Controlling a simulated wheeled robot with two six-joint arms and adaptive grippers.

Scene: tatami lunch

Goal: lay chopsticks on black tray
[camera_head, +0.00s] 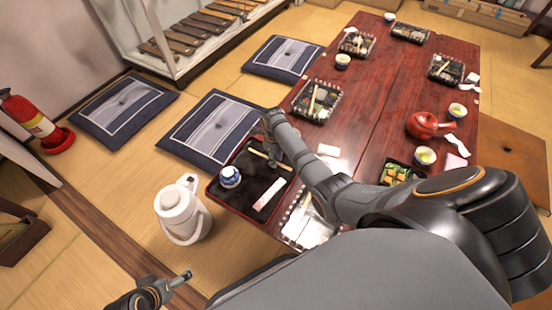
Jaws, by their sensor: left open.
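The black tray (225,190) lies at the near left end of the red-brown table. A pair of pale chopsticks (256,153) shows at the tray's far part, slanting down to the right. My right gripper (276,160) reaches in from the right and points down at the chopsticks, partly covering them. I cannot tell whether its fingers are closed on them, or whether the chopsticks touch the tray. My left gripper (183,281) is open and empty at the bottom left, low in the picture, well away from the tray.
On the tray stand a blue-and-white cup (230,177) and a white-and-pink packet (268,195). A white pot (182,209) stands just left of it. Other place settings, a red teapot (424,125) and bowls fill the table. Blue cushions (213,128) lie beyond.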

